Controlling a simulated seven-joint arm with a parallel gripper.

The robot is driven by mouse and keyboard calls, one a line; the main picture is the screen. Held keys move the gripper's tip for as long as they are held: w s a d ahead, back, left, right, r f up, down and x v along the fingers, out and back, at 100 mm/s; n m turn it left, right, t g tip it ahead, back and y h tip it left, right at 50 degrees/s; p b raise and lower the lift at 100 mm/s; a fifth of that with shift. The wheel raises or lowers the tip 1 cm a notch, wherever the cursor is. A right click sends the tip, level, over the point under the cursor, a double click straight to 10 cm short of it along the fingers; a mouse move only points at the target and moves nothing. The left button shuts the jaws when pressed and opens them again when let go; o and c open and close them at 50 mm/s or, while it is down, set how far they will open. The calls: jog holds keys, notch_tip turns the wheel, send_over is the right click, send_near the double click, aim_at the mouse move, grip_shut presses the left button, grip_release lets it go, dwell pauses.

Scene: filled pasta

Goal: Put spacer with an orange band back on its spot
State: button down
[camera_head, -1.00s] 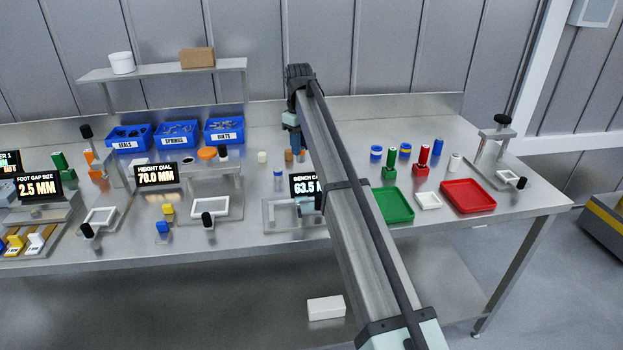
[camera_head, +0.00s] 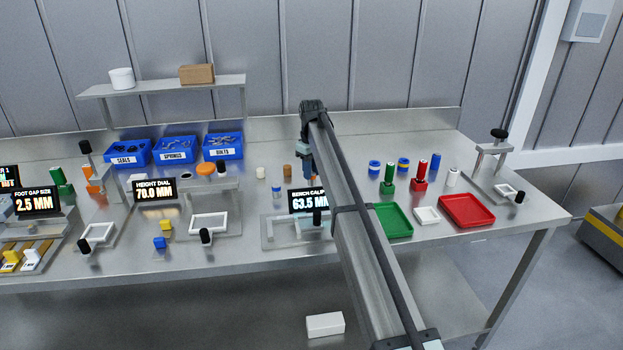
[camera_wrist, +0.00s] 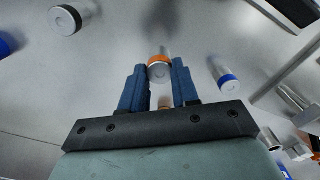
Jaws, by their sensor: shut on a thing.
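The spacer with an orange band (camera_wrist: 159,68) is a pale metal cylinder with an orange ring near its end. In the wrist view it sits between the blue fingertips of my gripper (camera_wrist: 158,80), which is shut on it. An orange-tinted patch shows lower between the fingers; I cannot tell what it is.
A blue-banded spacer (camera_wrist: 228,81) stands right of my gripper in the wrist view, a black-banded one (camera_wrist: 66,20) at upper left. The bench caliper display (camera_head: 304,201) is in front.

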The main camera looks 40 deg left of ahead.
jog(key=shift+f, duration=1.5)
jog(key=shift+f, duration=0.2)
jog(key=c, duration=0.8)
grip_release()
jog(key=shift+c, duration=0.2)
notch_tip(320, 180, up, 12)
jog(key=shift+r, duration=0.2)
